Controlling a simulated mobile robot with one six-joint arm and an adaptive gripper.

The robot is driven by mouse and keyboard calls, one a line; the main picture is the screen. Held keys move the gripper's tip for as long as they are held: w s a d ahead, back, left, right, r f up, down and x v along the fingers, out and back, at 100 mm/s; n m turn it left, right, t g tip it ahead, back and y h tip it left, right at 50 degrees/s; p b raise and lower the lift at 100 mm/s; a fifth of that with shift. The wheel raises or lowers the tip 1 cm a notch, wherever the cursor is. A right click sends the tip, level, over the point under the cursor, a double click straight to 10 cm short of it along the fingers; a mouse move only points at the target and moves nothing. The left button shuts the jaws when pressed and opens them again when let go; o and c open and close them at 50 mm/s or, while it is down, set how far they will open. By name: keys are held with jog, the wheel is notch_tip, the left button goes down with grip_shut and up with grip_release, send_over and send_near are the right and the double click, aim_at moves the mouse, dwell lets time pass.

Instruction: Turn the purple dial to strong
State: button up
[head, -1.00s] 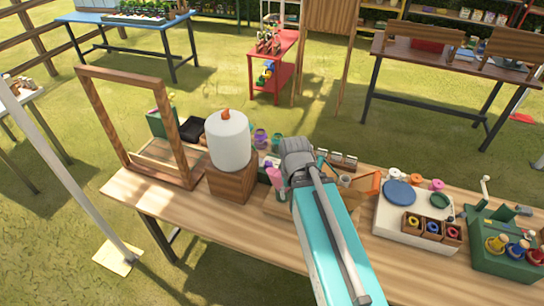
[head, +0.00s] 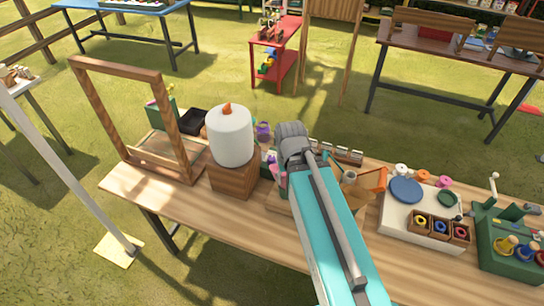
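I cannot make out a purple dial for certain in the head view. My teal and grey arm reaches from the bottom edge over the middle of the wooden workbench (head: 218,222). My gripper is not visible; the arm hides what lies beneath its far end. No setting marks can be read.
A white cylinder with an orange tip (head: 230,137) stands on a wooden block, beside an upright wooden frame (head: 178,120). Right of my arm are an orange piece (head: 371,180), a white board (head: 392,220) with discs, and a green box (head: 500,246) with coloured knobs.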

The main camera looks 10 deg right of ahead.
jog(key=shift+o, duration=1.1)
jog(key=shift+w, duration=0.1)
jog(key=shift+o, duration=0.2)
jog(key=shift+w, duration=0.3)
jog(key=m, duration=0.8)
send_over(272, 157)
jog(key=shift+a+r+p, duration=0.15)
jog(key=shift+r+p, duration=0.2)
jog(key=shift+s+f, duration=0.1)
jog(key=shift+f, duration=0.05)
notch_tip(272, 157, down, 14)
jog(key=b, duration=1.3)
jog(key=shift+r+b, duration=0.25)
jog(key=shift+b, duration=0.1)
